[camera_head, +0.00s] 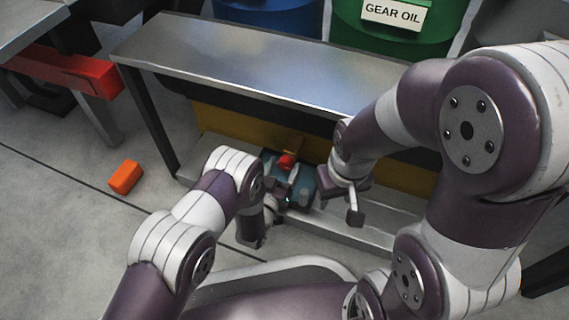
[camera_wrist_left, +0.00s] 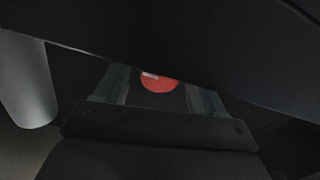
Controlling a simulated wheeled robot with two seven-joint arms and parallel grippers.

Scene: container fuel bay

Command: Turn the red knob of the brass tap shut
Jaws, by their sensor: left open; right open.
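The red knob (camera_head: 286,161) sits at the front of the brass tap (camera_head: 294,145), low under the metal bench. My left gripper (camera_head: 282,174) is open just in front of the knob. In the left wrist view the red knob (camera_wrist_left: 158,83) appears as a round face between the two spread fingers (camera_wrist_left: 156,98), with a small pale mark on it. I cannot tell whether the fingers touch it. Most of the tap is hidden in the left wrist view. My right gripper (camera_head: 341,203) is open and empty, to the right of the tap.
A teal object (camera_head: 303,187) lies below the tap, partly hidden by my left gripper. The bench top (camera_head: 250,65) overhangs the tap. A lower ledge (camera_head: 365,232) runs along the front. An orange block (camera_head: 125,177) lies on the floor. Blue (camera_head: 268,18) and green (camera_head: 350,35) drums stand behind.

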